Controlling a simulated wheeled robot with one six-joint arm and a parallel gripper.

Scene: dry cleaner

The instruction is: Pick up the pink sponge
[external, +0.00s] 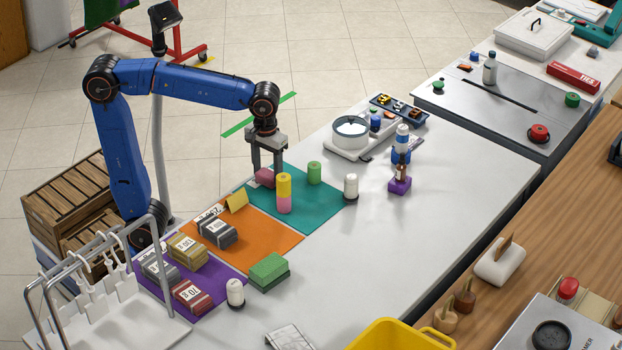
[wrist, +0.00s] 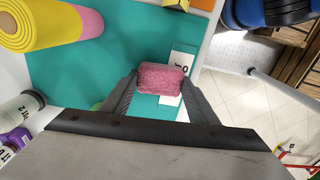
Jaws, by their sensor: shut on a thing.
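The pink sponge (external: 265,178) is a small rounded block at the left edge of the teal mat (external: 325,208). My gripper (external: 266,172) points down over it, with its fingers on either side. In the wrist view the sponge (wrist: 161,78) sits between the two fingertips of my gripper (wrist: 161,88), and the gripper is shut on it. The teal mat and a white label (wrist: 181,66) show behind the sponge. I cannot tell whether the sponge touches the mat.
A yellow-and-pink roll (external: 284,190) stands close to the right of the gripper, and a green roll (external: 314,172) stands beyond it. A white bottle (external: 351,187) stands at the mat's right edge. An orange mat (external: 270,236) lies nearer. The white counter at right is mostly clear.

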